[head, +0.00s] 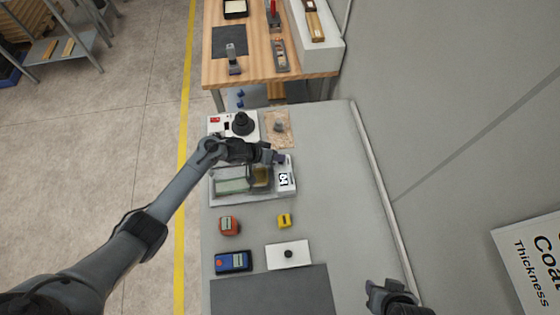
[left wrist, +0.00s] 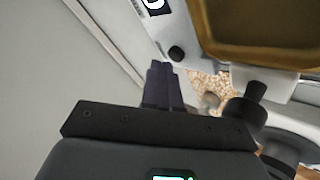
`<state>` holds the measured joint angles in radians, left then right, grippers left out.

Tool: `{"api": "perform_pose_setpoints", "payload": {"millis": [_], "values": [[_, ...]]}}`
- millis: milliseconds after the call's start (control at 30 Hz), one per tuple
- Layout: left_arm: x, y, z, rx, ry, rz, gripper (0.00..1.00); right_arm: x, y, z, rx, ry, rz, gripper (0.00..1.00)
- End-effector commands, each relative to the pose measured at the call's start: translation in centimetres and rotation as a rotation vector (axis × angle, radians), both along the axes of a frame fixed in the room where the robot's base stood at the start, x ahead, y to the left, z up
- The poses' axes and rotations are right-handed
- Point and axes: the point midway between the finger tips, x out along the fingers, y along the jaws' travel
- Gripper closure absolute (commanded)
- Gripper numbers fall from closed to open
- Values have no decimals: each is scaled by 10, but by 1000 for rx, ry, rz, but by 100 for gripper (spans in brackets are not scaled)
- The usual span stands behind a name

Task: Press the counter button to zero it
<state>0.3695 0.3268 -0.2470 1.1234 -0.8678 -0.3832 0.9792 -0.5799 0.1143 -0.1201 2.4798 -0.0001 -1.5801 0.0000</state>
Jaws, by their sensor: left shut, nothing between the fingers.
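The roller coater (head: 212,202) sits on the grey bench with its counter display (head: 284,180) on a white panel at its right side. The display shows white digits on black, turned sideways and too small to read surely. In the left wrist view, part of the display (left wrist: 154,4) and a round black button (left wrist: 175,53) show on the panel. My left gripper (head: 281,158) is over the panel's far end, shut and empty. In the left wrist view its fingertips (left wrist: 161,66) appear close to the button; I cannot tell whether they touch. My right gripper (head: 378,290) is at the bottom right, its opening unclear.
A device with a black knob (head: 242,124) and a speckled board (head: 279,129) lie beyond the coater. An orange device (head: 228,226), a yellow block (head: 284,220), a blue meter (head: 233,261) and a white card (head: 274,258) lie nearer. The bench's right side is clear.

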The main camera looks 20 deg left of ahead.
Motion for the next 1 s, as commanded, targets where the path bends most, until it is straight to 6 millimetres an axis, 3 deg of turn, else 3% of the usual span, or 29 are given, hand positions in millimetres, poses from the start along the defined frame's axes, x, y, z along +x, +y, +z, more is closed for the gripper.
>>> {"api": "perform_pose_setpoints", "payload": {"millis": [33, 1000], "values": [[-5, 4, -14, 10, 17, 9, 100, 0, 0, -3, 0, 0, 0, 57], [-7, 5, -27, 18, 20, 5, 100, 0, -2, -10, -9, 0, 6, 57]]}}
